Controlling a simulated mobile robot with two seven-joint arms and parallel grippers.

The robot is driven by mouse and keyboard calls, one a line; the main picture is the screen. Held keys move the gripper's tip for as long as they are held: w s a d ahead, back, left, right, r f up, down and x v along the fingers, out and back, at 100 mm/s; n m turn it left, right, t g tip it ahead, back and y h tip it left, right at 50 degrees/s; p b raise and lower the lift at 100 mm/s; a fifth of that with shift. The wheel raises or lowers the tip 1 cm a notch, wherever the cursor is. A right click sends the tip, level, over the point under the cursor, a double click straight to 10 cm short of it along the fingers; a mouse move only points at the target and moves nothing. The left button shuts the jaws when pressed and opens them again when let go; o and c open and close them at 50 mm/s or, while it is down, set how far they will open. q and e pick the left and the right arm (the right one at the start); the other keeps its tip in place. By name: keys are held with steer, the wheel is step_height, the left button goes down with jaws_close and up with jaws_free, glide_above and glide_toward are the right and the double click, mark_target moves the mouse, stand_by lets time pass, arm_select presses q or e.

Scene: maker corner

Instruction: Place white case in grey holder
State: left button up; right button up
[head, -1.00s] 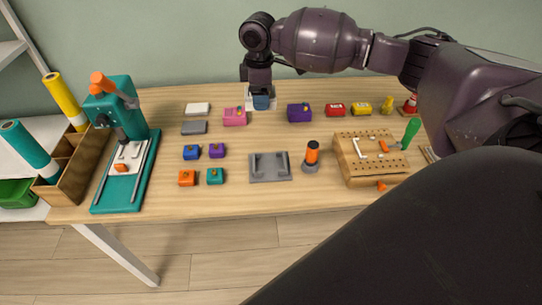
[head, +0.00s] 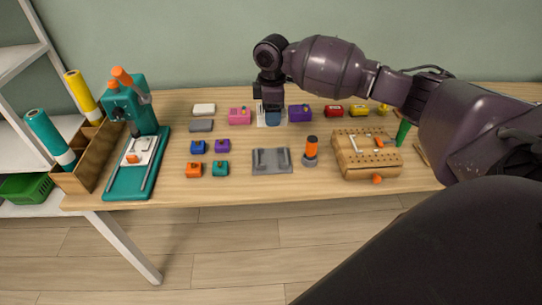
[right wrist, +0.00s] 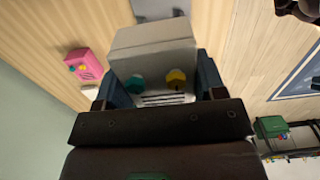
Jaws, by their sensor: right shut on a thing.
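The white case (right wrist: 154,50), a pale box with a teal and a yellow round part on one face, is between the blue fingers of my right gripper (right wrist: 158,95) in the right wrist view. In the head view my right gripper (head: 271,117) is at the back middle of the table, shut on the case (head: 260,117), which it mostly hides. I cannot tell whether the case touches the table. The grey holder (head: 271,169) is a flat plate with two raised parts, lying empty nearer the front edge. My left gripper is not in view.
A pink case (head: 240,116) and a purple case (head: 299,113) stand close on either side of my right gripper. An orange-handled tool (head: 311,148) stands right of the holder, beside a wooden pegboard block (head: 368,163). A teal press (head: 138,150) stands at the left.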

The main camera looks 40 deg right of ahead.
steer(key=b, duration=0.2)
glide_toward(272, 160)
steer(key=shift+f, duration=0.5)
step_height(272, 160, down, 5)
steer(key=shift+f+b, duration=0.1)
steer(key=shift+b, duration=0.3)
steer(key=shift+f, duration=0.3)
steer(key=shift+r, duration=0.1)
steer(key=shift+f, duration=0.2)
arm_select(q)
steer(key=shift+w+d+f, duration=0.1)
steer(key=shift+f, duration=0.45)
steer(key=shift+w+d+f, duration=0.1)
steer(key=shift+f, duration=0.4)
arm_select(e)
steer(key=o, duration=1)
steer(key=shift+c, duration=0.2)
steer(key=shift+r, duration=0.15)
